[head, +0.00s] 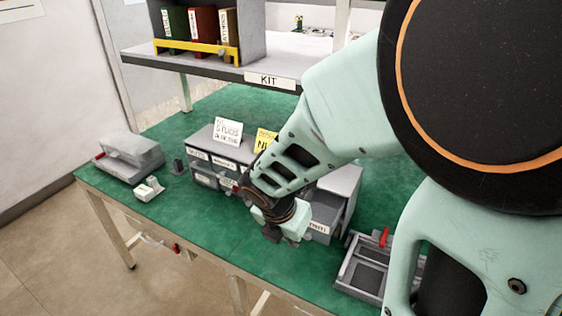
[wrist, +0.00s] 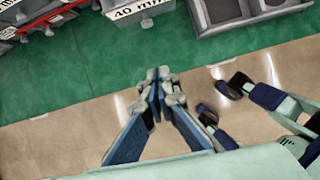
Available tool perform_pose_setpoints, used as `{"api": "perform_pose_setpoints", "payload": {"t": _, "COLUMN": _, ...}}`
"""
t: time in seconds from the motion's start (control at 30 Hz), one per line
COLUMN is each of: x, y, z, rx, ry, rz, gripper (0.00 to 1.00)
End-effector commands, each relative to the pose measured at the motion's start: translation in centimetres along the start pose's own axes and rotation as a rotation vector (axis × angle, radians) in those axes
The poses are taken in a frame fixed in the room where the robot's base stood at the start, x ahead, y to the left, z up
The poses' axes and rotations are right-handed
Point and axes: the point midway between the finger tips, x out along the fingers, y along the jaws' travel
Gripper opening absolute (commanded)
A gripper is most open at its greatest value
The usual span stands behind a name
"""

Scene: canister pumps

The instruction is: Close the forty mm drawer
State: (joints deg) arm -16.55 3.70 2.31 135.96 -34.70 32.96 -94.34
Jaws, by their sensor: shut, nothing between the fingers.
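The forty mm drawer's front, with its white "40 mm" label (wrist: 138,10), shows at the top edge of the wrist view. In the head view a label on the right end of the grey drawer cabinet (head: 318,228) is partly hidden behind my gripper. My gripper (wrist: 157,78) is shut and empty. Its fingertips point toward the drawer front but appear apart from it. In the head view my gripper (head: 283,232) is in front of the cabinet's right part. My arm hides much of the cabinet, and how far the drawer stands out I cannot tell.
A grey compartment tray (head: 360,275) with a red part sits right of the cabinet. Other labelled drawers (head: 212,165) are at the left, with two cards on top. A grey device (head: 130,155) stands at the green table's left. A KIT shelf (head: 215,65) is behind.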

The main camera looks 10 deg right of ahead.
Motion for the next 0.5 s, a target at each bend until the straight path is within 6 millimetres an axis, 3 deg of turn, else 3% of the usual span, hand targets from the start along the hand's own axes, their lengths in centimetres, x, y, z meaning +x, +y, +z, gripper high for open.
{"api": "perform_pose_setpoints", "payload": {"t": 0.17, "x": 0.4, "y": 0.6, "z": 0.0, "rx": -0.048, "ry": -0.004, "rz": 0.014, "gripper": 0.0}}
{"api": "perform_pose_setpoints", "payload": {"t": 0.5, "x": 4.4, "y": 0.5, "z": -0.2, "rx": -0.044, "ry": -0.003, "rz": 0.011, "gripper": 0.0}}
